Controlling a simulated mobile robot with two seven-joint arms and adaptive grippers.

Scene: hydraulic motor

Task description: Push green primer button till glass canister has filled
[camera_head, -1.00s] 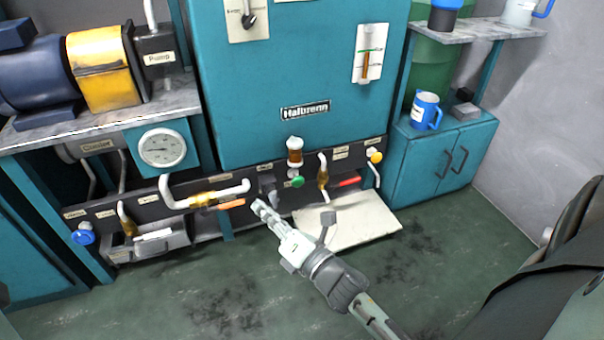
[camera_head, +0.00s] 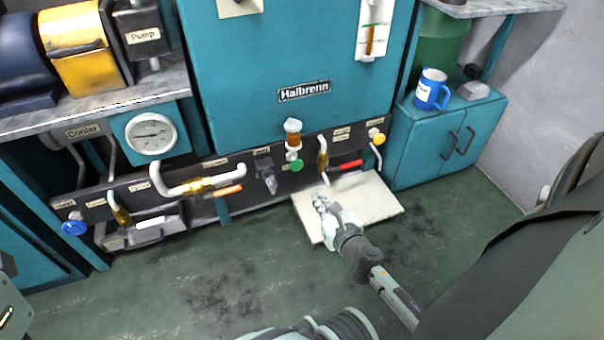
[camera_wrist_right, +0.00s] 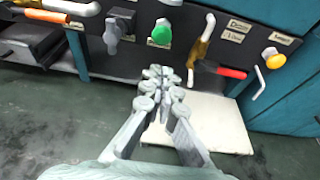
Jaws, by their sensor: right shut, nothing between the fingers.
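The green primer button (camera_head: 297,165) sits on the dark panel under the blue Halbrenn cabinet. It also shows in the right wrist view (camera_wrist_right: 160,32), just beyond my fingertips. The small glass canister (camera_head: 293,131) above it is amber inside, with a white base and a pale top. My right gripper (camera_head: 321,203) is shut and empty, below and slightly right of the button and apart from it, over the pale plate. In the right wrist view the fingertips (camera_wrist_right: 158,76) are together below the button. My left gripper is not in view.
A red-handled valve (camera_head: 350,165) and a yellow knob (camera_head: 377,136) are right of the button. A grey lever (camera_head: 269,178) and an orange-handled valve (camera_head: 227,190) are left of it. A pale plate (camera_head: 375,208) lies below. The green floor in front is clear.

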